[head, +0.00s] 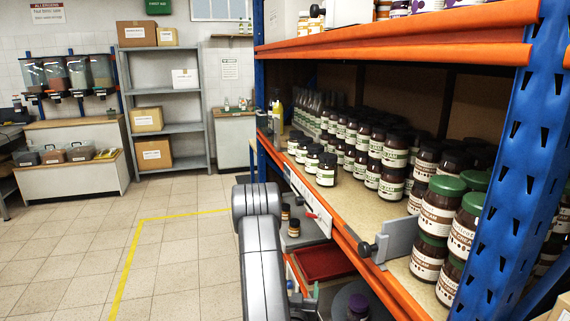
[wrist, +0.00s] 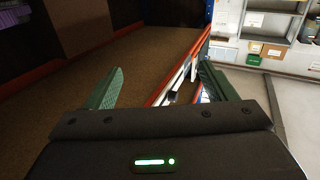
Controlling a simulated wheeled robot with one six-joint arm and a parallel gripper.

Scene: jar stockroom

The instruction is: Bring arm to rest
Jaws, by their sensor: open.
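My arm (head: 262,255) shows in the head view as thick grey links at the lower middle, beside the front edge of the orange shelf rack. My gripper is not clearly seen there. In the wrist view my gripper (wrist: 162,68) has its two green fingers spread wide apart. Nothing is held between them. Beyond the fingers lie a brown board surface and the orange shelf edge.
The rack's middle shelf holds many dark jars (head: 395,150), some with green lids. A grey divider (head: 397,242) stands at its front edge. Below are a red tray (head: 322,262) and small jars (head: 293,228). Open tiled floor (head: 80,245) with a yellow line (head: 128,262) lies left.

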